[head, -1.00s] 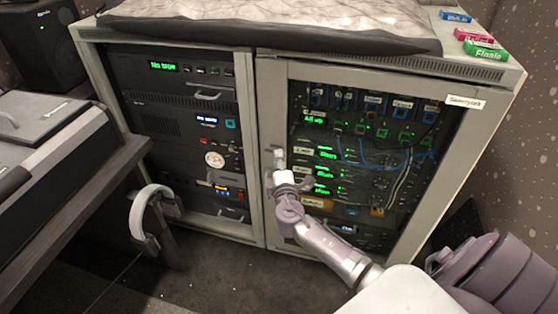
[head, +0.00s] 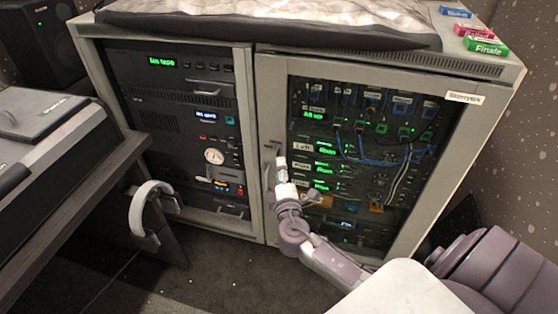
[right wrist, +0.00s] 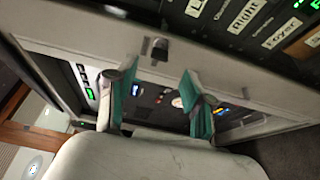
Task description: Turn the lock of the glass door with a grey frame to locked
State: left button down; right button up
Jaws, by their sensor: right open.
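The glass door with a grey frame (head: 274,215) is the right-hand door of the rack cabinet and looks closed. Its small dark lock (right wrist: 158,49) shows on the grey frame in the right wrist view, just beyond my fingertips. In the head view the lock is too small to make out clearly beside my gripper. My right gripper (head: 281,165) is at the door's left stile. In the right wrist view my right gripper (right wrist: 158,75) is open, its teal-padded fingers on either side of the lock's line, with nothing between them. My left gripper is not in view.
An open rack (head: 180,125) fills the cabinet's left half. A dark desk (head: 60,185) stands at left, with a white headband-like loop (head: 136,215) hanging beside it. Small coloured boxes (head: 486,47) and a padded cover lie on the cabinet top. Floor in front is clear.

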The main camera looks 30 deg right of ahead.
jog(key=v, duration=0.6)
dwell(0.4)
